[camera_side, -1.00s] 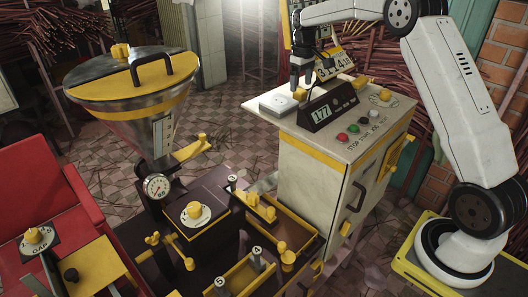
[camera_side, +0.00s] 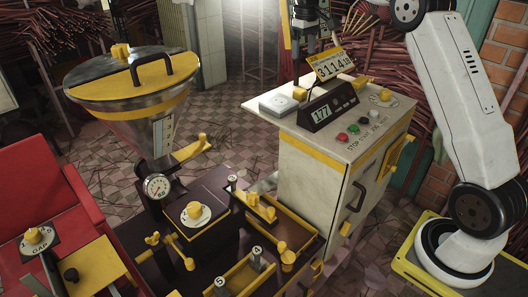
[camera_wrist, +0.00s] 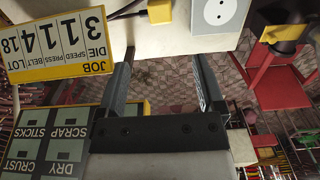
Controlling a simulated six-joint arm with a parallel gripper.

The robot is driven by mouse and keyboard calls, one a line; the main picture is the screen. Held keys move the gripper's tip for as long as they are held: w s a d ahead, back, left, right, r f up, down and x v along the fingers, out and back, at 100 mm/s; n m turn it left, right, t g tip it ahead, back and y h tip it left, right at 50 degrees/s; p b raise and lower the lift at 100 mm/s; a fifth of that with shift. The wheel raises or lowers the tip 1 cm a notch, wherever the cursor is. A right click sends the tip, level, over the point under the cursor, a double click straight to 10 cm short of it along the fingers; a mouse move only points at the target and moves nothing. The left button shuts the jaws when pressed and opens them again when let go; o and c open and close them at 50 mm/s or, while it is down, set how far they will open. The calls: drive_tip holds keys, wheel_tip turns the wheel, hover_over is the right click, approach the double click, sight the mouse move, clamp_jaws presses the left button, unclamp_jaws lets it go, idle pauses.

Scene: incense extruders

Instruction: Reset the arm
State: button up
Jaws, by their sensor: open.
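My gripper (camera_side: 308,62) hangs fingers-down above the far edge of the console cabinet, beside the yellow-and-white job card (camera_side: 332,65). In the wrist view my gripper (camera_wrist: 162,78) shows two dark fingers set wide apart with nothing between them. The job card (camera_wrist: 55,45) is upside down to the left there. The cabinet top (camera_wrist: 185,43) lies beyond the fingertips. The upper part of my wrist is cut off by the side view's top edge.
The cabinet top (camera_side: 318,148) carries a 177 display (camera_side: 322,114), a white socket plate (camera_side: 278,104) and coloured buttons (camera_side: 353,128). A lidded hopper (camera_side: 130,90) stands left. A dark labelled board (camera_wrist: 60,140) and red chair (camera_wrist: 285,75) show in the wrist view.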

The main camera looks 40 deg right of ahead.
idle(0.4)
drive_tip(key=shift+n+t, duration=0.3)
drive_tip(key=shift+t, duration=0.5)
drive_tip(key=a+f, duration=0.1)
drive_tip(key=a, duration=0.2)
drive_tip(key=s+a+f, duration=0.1)
drive_tip(key=a+f, duration=0.1)
drive_tip(key=a, duration=0.1)
drive_tip(key=a+f, duration=0.2)
drive_tip(key=a, duration=0.1)
drive_tip(key=shift+s, duration=0.35)
drive_tip(key=s+a+f+t, duration=0.2)
drive_tip(key=s+a+f, duration=0.35)
drive_tip(key=a, duration=0.25)
drive_tip(key=s+a+f, duration=0.1)
drive_tip(key=s+f, duration=0.2)
drive_tip(key=s, duration=0.6)
drive_tip(key=s+a+f+g, duration=0.1)
drive_tip(key=s+f, duration=0.3)
drive_tip(key=s, duration=0.4)
drive_tip(key=shift+s+a+f, duration=0.15)
drive_tip(key=shift+s+a, duration=0.2)
drive_tip(key=shift+a, duration=0.4)
drive_tip(key=shift+w+m, duration=0.2)
drive_tip(key=shift+m, duration=0.2)
